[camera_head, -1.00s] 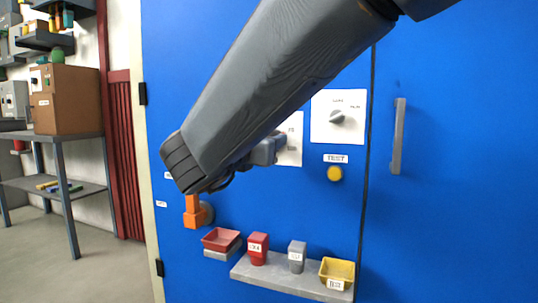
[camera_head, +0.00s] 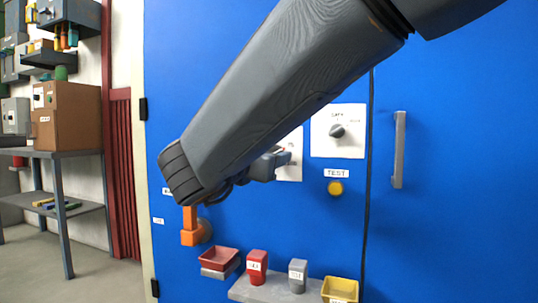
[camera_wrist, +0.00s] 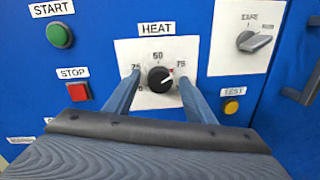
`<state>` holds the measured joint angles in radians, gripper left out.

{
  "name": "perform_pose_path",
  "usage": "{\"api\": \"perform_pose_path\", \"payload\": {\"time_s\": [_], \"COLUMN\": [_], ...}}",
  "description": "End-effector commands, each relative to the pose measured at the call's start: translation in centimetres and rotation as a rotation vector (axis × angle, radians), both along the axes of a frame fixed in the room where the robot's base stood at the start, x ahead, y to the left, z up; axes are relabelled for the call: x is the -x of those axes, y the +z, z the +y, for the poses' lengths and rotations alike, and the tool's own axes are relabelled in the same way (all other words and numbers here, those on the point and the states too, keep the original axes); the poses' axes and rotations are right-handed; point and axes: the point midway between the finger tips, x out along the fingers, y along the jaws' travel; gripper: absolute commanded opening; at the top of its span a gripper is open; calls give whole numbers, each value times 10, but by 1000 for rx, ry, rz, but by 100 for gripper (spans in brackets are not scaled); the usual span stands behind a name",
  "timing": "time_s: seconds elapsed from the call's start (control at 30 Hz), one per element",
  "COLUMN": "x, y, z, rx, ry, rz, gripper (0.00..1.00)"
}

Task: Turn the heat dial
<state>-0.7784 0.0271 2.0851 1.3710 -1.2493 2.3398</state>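The heat dial (camera_wrist: 160,79) is a black round knob on a white plate labelled HEAT (camera_wrist: 157,46) in the wrist view. Its light pointer is turned up and right, toward a red mark near the 75. My gripper (camera_wrist: 158,82) is open, with one blue-grey finger on each side of the dial and gaps between them and the knob. Contact cannot be told. In the head view my gripper (camera_head: 268,164) is partly behind my arm, and only the right part of the heat plate (camera_head: 293,155) shows; the dial is hidden there.
A green START button (camera_wrist: 59,35) and red STOP button (camera_wrist: 78,92) are at left. The safe switch (camera_wrist: 254,41) and yellow TEST button (camera_wrist: 231,107) are at right. Below, an orange handle (camera_head: 190,236), a red tray (camera_head: 219,260) and small blocks stick out. A vertical handle (camera_head: 399,150) is right.

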Motion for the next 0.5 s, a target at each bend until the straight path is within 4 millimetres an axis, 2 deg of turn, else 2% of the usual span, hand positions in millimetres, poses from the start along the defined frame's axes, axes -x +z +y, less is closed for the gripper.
{"api": "perform_pose_path", "payload": {"time_s": [0.27,0.5], "x": [4,37], "y": [1,2], "z": [2,18], "rx": [0,0], "ry": [1,5], "rz": [-1,-1], "gripper": [50,50]}}
